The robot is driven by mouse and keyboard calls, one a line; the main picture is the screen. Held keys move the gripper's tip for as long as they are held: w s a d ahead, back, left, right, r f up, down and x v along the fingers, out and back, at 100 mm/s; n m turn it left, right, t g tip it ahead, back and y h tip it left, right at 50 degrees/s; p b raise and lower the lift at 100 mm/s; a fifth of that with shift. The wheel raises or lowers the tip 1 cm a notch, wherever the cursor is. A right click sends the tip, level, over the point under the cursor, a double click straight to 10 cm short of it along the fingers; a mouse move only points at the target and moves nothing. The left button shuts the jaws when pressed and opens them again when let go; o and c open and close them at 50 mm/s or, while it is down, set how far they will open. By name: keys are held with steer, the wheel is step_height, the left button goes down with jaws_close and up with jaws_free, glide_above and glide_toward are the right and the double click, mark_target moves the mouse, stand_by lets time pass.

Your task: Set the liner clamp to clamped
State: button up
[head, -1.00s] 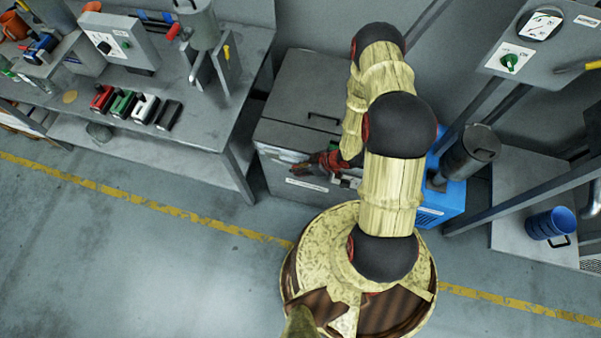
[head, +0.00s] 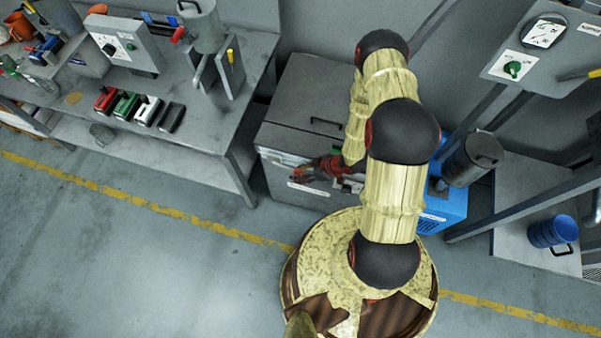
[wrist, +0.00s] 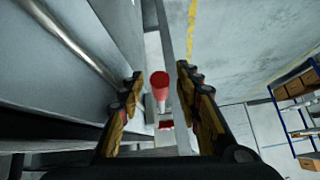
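The red-knobbed lever (wrist: 160,80), which looks like the liner clamp handle, shows in the wrist view with a pale shaft and a red part at its base. My gripper (wrist: 158,78) is open, with one finger on each side of the knob and visible gaps to it. In the head view my gripper (head: 303,172) is at the front face of the grey cabinet (head: 290,140), pointing left. The lever cannot be told apart there from the gripper and arm. Whether the clamp is clamped cannot be told.
A workbench (head: 200,140) with red, green, white and black blocks stands to the left. A blue unit (head: 448,205) is right of the cabinet. A blue bucket (head: 550,232) sits on a low shelf at right. The floor in front is clear.

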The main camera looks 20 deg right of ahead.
steer(key=v, duration=1.2)
stand_by(0.3)
